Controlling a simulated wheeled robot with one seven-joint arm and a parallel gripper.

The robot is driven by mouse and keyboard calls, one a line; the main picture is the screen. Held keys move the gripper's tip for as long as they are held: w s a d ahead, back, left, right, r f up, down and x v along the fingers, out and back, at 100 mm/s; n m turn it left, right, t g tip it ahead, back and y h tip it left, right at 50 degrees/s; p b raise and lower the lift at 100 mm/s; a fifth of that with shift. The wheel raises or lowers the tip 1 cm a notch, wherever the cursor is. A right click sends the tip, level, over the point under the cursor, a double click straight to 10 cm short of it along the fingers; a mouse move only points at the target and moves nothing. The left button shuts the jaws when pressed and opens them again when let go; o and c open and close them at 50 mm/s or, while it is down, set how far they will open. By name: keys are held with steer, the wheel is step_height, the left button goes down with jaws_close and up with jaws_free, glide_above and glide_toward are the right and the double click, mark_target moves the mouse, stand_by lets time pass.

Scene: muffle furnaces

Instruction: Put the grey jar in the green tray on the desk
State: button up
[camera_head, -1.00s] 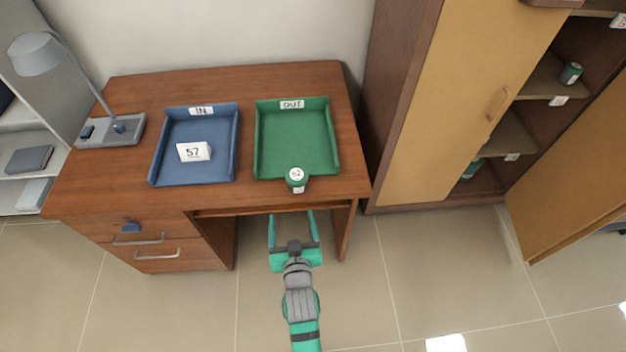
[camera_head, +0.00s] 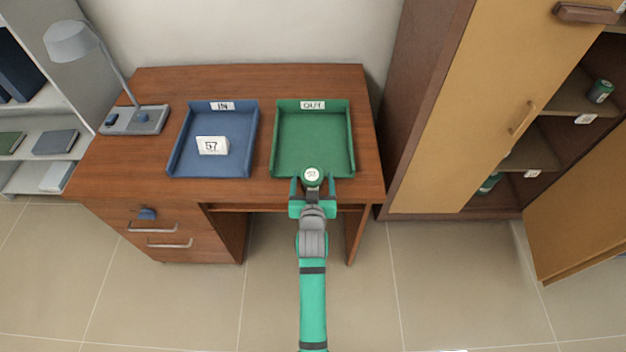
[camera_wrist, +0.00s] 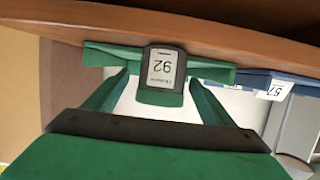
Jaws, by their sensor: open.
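A small jar (camera_head: 312,177) with a pale round label on its lid stands at the front edge of the green tray (camera_head: 345,140) on the desk. It looks dark green in the head view and dark grey-green in the wrist view (camera_wrist: 160,97), where its label reads 92. The green tray, marked OUT, also shows behind it in the wrist view (camera_wrist: 212,72). My gripper (camera_head: 313,183) is open, its fingers on either side of the jar. I cannot tell whether they touch it, or whether its base is wholly within the tray.
A blue tray (camera_head: 177,150) marked IN holds a white block (camera_head: 212,146) numbered 57. A lamp (camera_head: 135,119) stands on the desk's left. An open cabinet (camera_head: 430,120) at right holds similar jars (camera_head: 600,91). Bare desk (camera_head: 365,150) lies beside the green tray.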

steer(key=x, duration=0.5)
steer(key=shift+w+a, duration=0.1)
steer(key=shift+d, duration=0.35)
steer(key=shift+c, duration=0.7)
steer(key=shift+a, duration=0.65)
steer(key=c, duration=1.3)
steer(key=shift+d, duration=0.15)
steer(key=shift+d+r, duration=0.1)
